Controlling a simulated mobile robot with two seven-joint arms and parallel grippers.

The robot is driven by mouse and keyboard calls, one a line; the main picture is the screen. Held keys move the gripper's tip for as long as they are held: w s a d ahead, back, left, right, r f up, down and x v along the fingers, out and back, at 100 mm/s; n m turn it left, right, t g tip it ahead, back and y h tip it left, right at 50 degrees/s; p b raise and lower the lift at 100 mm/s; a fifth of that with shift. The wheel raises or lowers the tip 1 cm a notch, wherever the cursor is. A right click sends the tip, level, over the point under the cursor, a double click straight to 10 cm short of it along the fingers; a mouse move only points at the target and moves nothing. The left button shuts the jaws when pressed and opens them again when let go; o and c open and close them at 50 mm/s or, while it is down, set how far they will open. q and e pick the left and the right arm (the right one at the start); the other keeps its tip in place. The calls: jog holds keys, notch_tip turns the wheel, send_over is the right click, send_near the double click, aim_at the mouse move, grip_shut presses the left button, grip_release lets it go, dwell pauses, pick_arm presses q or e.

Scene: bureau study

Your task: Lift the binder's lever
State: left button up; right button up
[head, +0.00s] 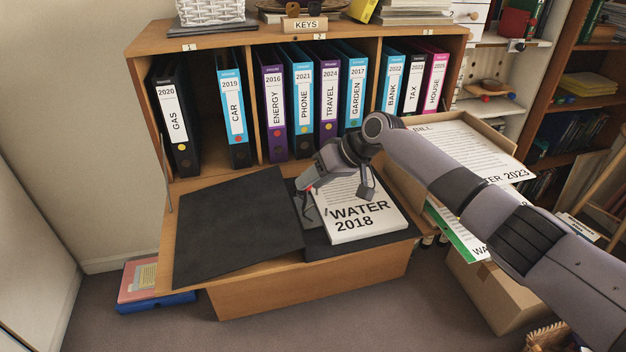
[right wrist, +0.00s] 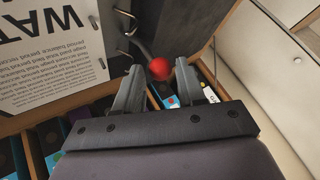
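A black binder (head: 238,232) lies open on the fold-down desk, its cover spread to the left. A paper stack marked WATER 2018 (head: 362,222) lies in its right half and also shows in the right wrist view (right wrist: 45,50). The lever's red ball tip (right wrist: 160,69) stands up on a dark curved rod beside the metal rings. My right gripper (head: 336,184) is over the binder's spine. In the right wrist view its fingers are apart, with the red tip showing in the gap near the fingertips. I cannot tell whether they touch it. My left gripper is not in view.
Upright binders (head: 272,110) fill the shelf behind the desk (head: 270,285). A box with papers marked WATER 2023 (head: 470,150) stands close on the right, under my right arm. The desk's left part is clear apart from the cover.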

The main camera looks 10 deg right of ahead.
jog(key=v, duration=0.6)
jog(key=shift+d+r, duration=0.2)
jog(key=shift+r, duration=0.1)
jog(key=shift+s, duration=0.15)
